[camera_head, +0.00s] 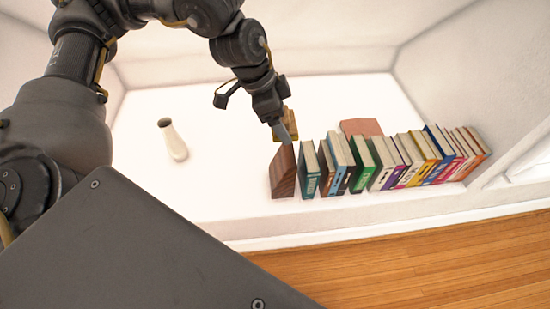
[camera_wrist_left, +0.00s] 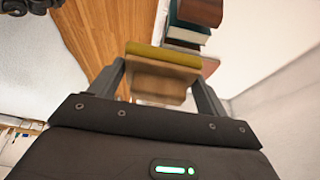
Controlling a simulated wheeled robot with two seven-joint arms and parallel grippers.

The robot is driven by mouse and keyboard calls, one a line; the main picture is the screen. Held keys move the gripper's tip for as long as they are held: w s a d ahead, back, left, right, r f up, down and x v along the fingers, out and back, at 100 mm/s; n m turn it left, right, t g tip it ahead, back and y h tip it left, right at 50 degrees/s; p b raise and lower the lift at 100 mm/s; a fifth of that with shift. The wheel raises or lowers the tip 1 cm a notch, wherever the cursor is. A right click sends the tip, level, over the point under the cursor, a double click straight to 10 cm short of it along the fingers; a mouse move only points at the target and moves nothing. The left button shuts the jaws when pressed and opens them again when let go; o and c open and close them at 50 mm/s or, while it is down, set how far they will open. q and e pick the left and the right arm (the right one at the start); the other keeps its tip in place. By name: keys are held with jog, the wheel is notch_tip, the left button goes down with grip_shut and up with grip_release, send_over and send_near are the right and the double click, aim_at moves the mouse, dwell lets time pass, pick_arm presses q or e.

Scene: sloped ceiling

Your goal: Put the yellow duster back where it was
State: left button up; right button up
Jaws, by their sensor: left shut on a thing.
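The yellow duster (camera_head: 290,117) has a wooden block with a yellow layer along one side. My left gripper (camera_head: 284,130) is shut on it, above the white shelf surface (camera_head: 225,150), just behind the wooden bookend at the left end of the book row. In the left wrist view the duster (camera_wrist_left: 160,78) sits between the two fingers of my left gripper (camera_wrist_left: 162,85), its yellow layer on the far side. In the head view the gripper partly hides the duster. I cannot tell whether it touches the surface. My right gripper is not in view.
A row of upright books (camera_head: 385,165) runs right from the dark wooden bookend (camera_head: 284,173). A reddish-brown flat piece (camera_head: 360,127) shows behind the books. A cream vase (camera_head: 173,140) stands to the left. Bare white surface lies between vase and bookend. Wooden floor (camera_head: 400,265) lies in front.

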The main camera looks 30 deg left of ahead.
pick_arm(q)
jog(key=shift+w+d, duration=0.1)
jog(key=shift+d, duration=0.05)
jog(key=shift+d+f, duration=0.15)
jog(key=shift+f, duration=0.05)
jog(key=d+f+n+p, duration=0.3)
jog(key=d+f, duration=0.3)
jog(key=f, duration=0.7)
jog(key=s+a+f+n+t+y, duration=0.1)
jog(key=s+a+f+n, duration=0.2)
jog(key=s+a+f, duration=0.2)
jog(key=s+a+f+n+y+p, duration=0.1)
jog(key=s+a+f+n+y, duration=0.1)
jog(key=s+f, duration=0.5)
notch_tip(320, 180, down, 3)
jog(key=a+n, duration=0.1)
jog(key=a, duration=0.1)
jog(key=shift+a+t, duration=0.35)
jog(key=shift+t, duration=0.05)
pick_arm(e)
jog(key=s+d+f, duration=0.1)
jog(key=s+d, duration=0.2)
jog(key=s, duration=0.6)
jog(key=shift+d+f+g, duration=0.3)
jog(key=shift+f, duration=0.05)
pick_arm(q)
jog(key=shift+w, duration=0.1)
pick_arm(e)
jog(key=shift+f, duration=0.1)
